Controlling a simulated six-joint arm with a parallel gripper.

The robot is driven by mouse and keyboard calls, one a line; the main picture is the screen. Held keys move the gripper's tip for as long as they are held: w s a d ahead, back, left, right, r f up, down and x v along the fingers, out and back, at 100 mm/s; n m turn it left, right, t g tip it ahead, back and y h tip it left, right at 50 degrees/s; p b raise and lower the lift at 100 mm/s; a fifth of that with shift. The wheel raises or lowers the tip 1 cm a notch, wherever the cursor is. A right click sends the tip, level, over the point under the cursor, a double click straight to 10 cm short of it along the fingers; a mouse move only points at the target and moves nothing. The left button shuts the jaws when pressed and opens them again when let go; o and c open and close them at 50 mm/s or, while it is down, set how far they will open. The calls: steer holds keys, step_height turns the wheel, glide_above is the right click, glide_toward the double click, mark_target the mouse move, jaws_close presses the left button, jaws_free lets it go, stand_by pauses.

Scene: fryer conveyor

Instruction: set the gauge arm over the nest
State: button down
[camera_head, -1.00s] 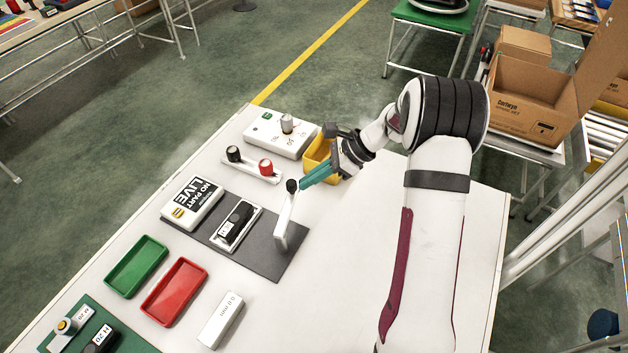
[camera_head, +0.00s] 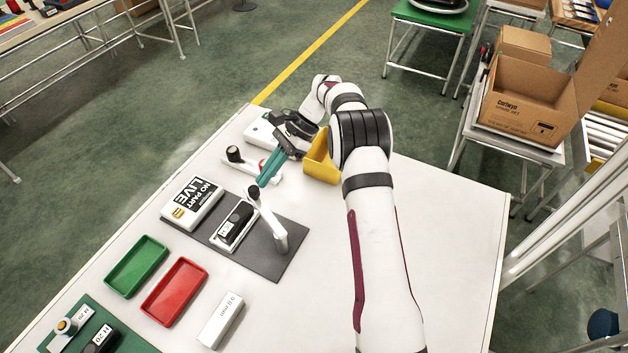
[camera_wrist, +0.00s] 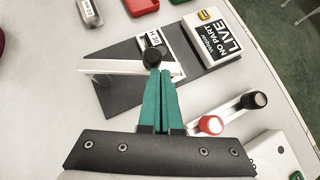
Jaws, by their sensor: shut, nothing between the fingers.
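The gauge arm (camera_head: 267,217) is a white bar with a black knob (camera_head: 253,192) at its free end and a post on the dark grey plate (camera_head: 270,263). The bar (camera_wrist: 112,66) and knob (camera_wrist: 152,56) also show in the wrist view. The nest (camera_head: 223,242) is a light frame holding a dark labelled part (camera_head: 236,219); the arm's free end stands by its far right end. I cannot tell whether it overlaps the nest. My gripper (camera_head: 264,182) has teal fingers, shut and empty. Their tips (camera_wrist: 158,72) are right at the knob; contact is unclear.
A "NO PART LIVE" box (camera_head: 192,203) stands left of the nest. A bar with black and red knobs (camera_head: 238,160), a white control box (camera_head: 258,131) and a yellow bin (camera_head: 320,160) lie beyond. Green (camera_head: 136,267) and red (camera_head: 174,292) trays sit nearer. The table's right side is clear.

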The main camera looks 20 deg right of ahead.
steer(key=a, duration=0.3)
steer(key=shift+s+a, duration=0.15)
steer(key=shift+s, duration=0.05)
steer(key=shift+s+a, duration=0.25)
steer(key=shift+a, duration=0.3)
steer(key=shift+s+a, duration=0.2)
steer(key=shift+a, duration=0.3)
steer(key=v, duration=1.5)
steer(key=shift+d+r, duration=0.25)
steer(key=shift+w, duration=0.1)
